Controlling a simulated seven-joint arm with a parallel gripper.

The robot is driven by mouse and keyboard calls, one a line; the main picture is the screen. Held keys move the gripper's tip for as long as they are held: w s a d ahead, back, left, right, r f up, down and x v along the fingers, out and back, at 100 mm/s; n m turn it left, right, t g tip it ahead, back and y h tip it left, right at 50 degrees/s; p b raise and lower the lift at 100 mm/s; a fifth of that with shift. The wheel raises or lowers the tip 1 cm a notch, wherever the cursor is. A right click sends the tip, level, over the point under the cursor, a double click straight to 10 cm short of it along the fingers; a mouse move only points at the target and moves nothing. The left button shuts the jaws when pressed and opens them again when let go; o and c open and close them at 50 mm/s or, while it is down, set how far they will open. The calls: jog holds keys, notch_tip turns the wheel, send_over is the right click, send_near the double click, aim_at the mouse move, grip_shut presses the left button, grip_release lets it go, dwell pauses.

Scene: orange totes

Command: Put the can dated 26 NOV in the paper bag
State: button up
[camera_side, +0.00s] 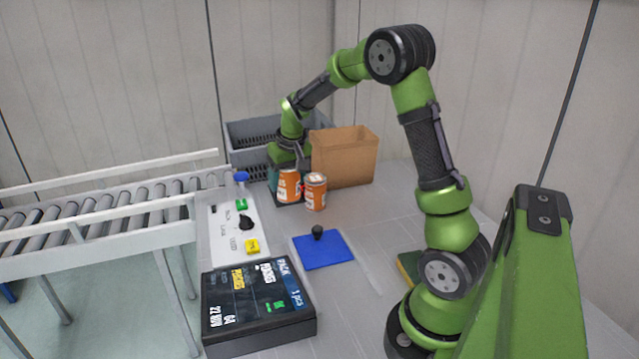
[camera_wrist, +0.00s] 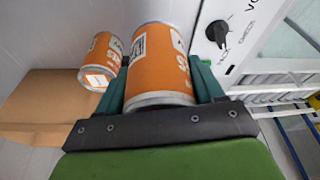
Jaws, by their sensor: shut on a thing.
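My gripper (camera_side: 290,158) is shut on an orange can (camera_side: 288,187), with a finger on each side of it. In the wrist view the held can (camera_wrist: 160,65) lies between the green fingers (camera_wrist: 162,90). Its printed date is too small to read. A second orange can (camera_side: 315,192) stands upright on the table just right of it, and also shows in the wrist view (camera_wrist: 102,58); its date cannot be read either. The open brown paper bag (camera_side: 345,160) stands behind and right of the cans. It shows at the left of the wrist view (camera_wrist: 40,100).
A grey crate (camera_side: 247,132) stands behind my gripper. A control panel (camera_side: 232,228) with knob and buttons and a roller conveyor (camera_side: 110,222) are left. A dark screen (camera_side: 258,300) and a blue plate with a black knob (camera_side: 323,250) are in front.

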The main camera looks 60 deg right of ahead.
aim_at(342, 132)
jog(key=s+a+r+n+y, duration=0.1)
jog(key=s+a+r+n, duration=0.15)
jog(key=a, duration=0.75)
jog(key=s+a+r+n+y, duration=0.15)
jog(key=a+r+n, duration=0.25)
jog(key=a, duration=0.6)
jog(key=w+d+r+m+h, duration=0.15)
jog(key=w+d, duration=0.25)
jog(key=d, duration=0.6)
jog(key=w+d+r+m+h, duration=0.1)
jog(key=w+d+m, duration=0.2)
jog(key=d, duration=0.7)
jog(key=s+d+m, duration=0.2)
jog(key=s+d, duration=0.1)
jog(key=d, duration=0.9)
jog(key=s+d+m, duration=0.2)
jog(key=d, duration=1.1)
jog(key=shift+n, duration=0.5)
jog(key=shift+s+d+f, duration=0.1)
jog(key=shift+d+f, duration=0.65)
jog(key=shift+f, duration=2.2)
jog(key=shift+s+d+f, duration=0.1)
jog(key=shift+d+f, duration=0.6)
jog(key=shift+f, duration=2.25)
jog(key=shift+s+d+f, duration=0.1)
jog(key=shift+d+f, duration=0.65)
jog(key=shift+f, duration=2.2)
